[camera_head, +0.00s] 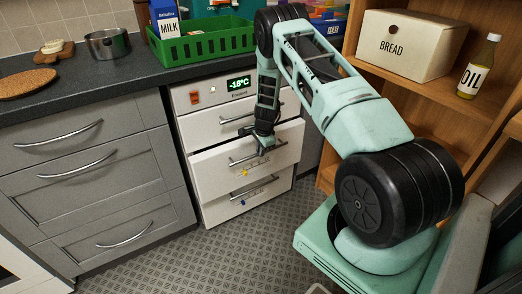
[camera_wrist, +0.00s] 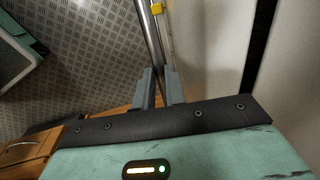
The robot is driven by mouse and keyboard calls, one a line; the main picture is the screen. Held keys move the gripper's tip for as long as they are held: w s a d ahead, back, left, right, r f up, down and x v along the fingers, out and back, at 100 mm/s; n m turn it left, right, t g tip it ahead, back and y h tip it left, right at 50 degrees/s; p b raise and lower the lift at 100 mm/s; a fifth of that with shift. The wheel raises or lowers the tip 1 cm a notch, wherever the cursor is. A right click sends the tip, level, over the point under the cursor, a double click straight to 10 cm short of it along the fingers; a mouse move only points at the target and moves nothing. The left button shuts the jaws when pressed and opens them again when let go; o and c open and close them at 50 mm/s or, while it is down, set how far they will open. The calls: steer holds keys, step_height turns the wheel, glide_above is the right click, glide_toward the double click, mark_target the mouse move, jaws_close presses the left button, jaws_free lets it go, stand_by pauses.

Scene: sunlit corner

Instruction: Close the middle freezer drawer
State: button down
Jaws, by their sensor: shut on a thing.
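The white freezer (camera_head: 185,120) stands under the dark counter, with a green -18°C display. Its middle drawer (camera_head: 215,163) is pulled out past the upper drawer (camera_head: 205,135); a yellow tag (camera_head: 243,173) hangs at its front. The lower drawer (camera_head: 220,211) has a blue tag and looks closed. My gripper (camera_head: 265,146) is at the right part of the middle drawer's handle (camera_head: 238,161). In the wrist view, my gripper's fingers (camera_wrist: 160,88) are shut around the metal handle bar (camera_wrist: 150,40), with the yellow tag (camera_wrist: 157,9) farther along. The drawer's inside is hidden.
Grey cabinets (camera_head: 95,170) stand left of the freezer. The counter (camera_head: 115,70) holds a green crate (camera_head: 205,46), a milk carton (camera_head: 167,18) and a pot (camera_head: 108,44). A wooden shelf (camera_head: 400,88) with a bread box (camera_head: 405,45) stands right. The patterned floor (camera_head: 190,255) in front is clear.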

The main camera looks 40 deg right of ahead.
steer(key=shift+w, duration=0.25)
steer(key=c, duration=1.5)
jaws_free()
steer(key=shift+o, duration=0.2)
steer(key=s+r+p, duration=0.2)
steer(key=s+r, duration=0.1)
steer(key=r, duration=1.4)
steer(key=shift+s+a, duration=0.2)
steer(key=shift+a, duration=0.15)
